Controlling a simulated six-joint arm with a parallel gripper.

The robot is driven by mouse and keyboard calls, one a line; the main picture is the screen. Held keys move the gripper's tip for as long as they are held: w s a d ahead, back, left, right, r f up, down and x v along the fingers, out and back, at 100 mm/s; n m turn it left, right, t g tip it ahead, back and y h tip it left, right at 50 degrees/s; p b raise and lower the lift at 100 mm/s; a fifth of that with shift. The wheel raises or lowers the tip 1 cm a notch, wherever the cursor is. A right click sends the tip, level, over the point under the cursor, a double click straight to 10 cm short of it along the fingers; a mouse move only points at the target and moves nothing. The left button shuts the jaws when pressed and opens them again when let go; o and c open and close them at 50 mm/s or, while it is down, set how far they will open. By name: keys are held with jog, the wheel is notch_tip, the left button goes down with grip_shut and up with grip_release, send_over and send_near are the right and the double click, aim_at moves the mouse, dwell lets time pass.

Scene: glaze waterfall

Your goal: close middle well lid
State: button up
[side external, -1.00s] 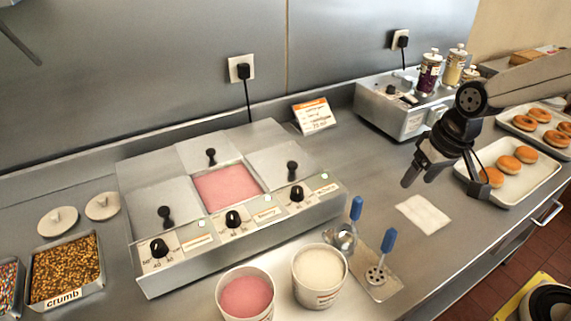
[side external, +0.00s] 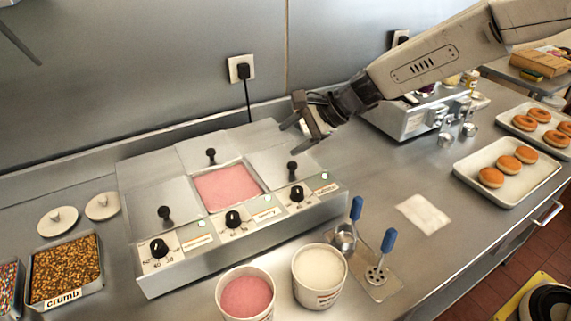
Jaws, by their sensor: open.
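The warmer (side external: 170,275) has three wells in a row. The middle well (side external: 228,187) is uncovered and shows pink glaze. Its steel lid (side external: 190,150), with a black knob (side external: 211,154), lies flat just behind the opening. The left lid (side external: 145,205) and the right lid (side external: 270,165) cover their wells, each with a black knob. My gripper (side external: 298,136) is open and empty, above the back right corner of the warmer. It is to the right of the middle lid and apart from it, behind the right lid's knob.
Two tubs, one of pink glaze (side external: 246,295) and one of cream (side external: 320,275), stand in front. Blue-handled tools (side external: 388,241) are beside them. A crumb tray (side external: 65,270) and two round lids (side external: 58,220) are at left. A second appliance (side external: 400,120) and donut trays (side external: 520,185) are at right.

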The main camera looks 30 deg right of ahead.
jog(key=w+a+f+m+t+y, duration=0.1)
jog(key=w+a+m+t, duration=0.15)
jog(key=w+m, duration=0.3)
jog(key=w+a+f+m+t+y, duration=0.1)
jog(key=w+a+m, duration=0.3)
jog(key=w+m, duration=0.15)
send_near(213, 151)
jog(key=shift+w+a, duration=0.3)
jog(key=shift+f, duration=0.25)
jog(key=shift+a, duration=0.1)
jog(key=shift+x, duration=3.8)
grip_shut()
